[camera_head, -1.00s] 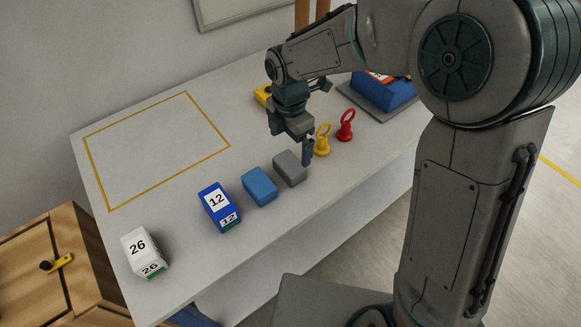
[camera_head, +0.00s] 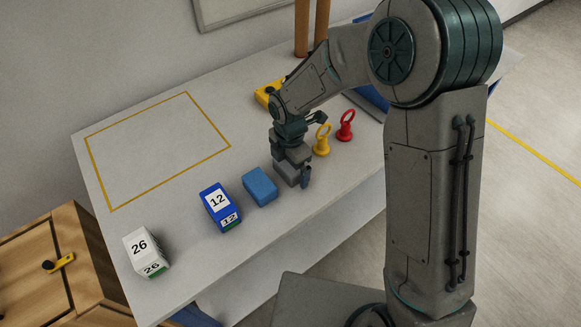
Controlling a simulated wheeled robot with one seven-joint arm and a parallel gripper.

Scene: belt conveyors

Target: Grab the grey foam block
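The grey foam block (camera_head: 286,174) lies on the white table, just right of a blue block (camera_head: 260,187). My gripper (camera_head: 296,174) is down at the grey block and covers much of it. One dark finger shows at the block's right front side. The other finger is hidden, so I cannot tell whether the fingers are closed on the block or only around it. The block appears to rest on the table.
A blue box marked 12 (camera_head: 220,206) and a white box marked 26 (camera_head: 146,252) stand to the left. A yellow ring-topped piece (camera_head: 322,141) and a red one (camera_head: 346,126) stand close behind on the right. The yellow-outlined area (camera_head: 155,150) is empty.

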